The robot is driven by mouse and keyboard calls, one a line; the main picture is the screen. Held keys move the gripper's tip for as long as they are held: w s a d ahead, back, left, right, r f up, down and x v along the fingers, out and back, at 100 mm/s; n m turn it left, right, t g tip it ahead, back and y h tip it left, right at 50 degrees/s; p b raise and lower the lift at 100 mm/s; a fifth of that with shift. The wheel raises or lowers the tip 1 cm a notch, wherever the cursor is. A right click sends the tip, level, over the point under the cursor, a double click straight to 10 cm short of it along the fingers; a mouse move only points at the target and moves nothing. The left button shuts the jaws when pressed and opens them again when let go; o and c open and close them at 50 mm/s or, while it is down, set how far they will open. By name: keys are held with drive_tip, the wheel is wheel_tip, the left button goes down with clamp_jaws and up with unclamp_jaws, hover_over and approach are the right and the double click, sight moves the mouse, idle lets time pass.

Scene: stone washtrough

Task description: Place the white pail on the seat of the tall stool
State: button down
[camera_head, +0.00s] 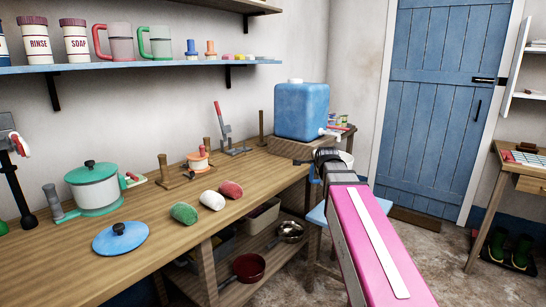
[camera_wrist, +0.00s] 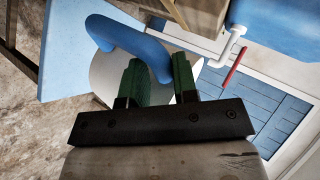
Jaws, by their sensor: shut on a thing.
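The white pail (camera_wrist: 115,82) has a thick blue handle (camera_wrist: 112,32) and fills the middle of the wrist view. My gripper (camera_wrist: 160,70) has green-padded fingers shut on that handle. In the head view, a sliver of the pail (camera_head: 347,159) shows behind my gripper (camera_head: 326,158), and my arm hides the rest. The light blue seat of the tall stool (camera_head: 317,213) shows on both sides of my arm. In the wrist view the seat (camera_wrist: 65,65) lies beside and behind the pail. I cannot tell whether the pail's bottom touches it.
A blue water container (camera_head: 301,110) with a white tap stands at the bench's far end, close to my gripper. A blue door (camera_head: 440,105) is behind.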

drive_tip(key=s+f, duration=0.7)
drive_tip(key=f, duration=0.4)
drive_tip(key=shift+s, duration=0.15)
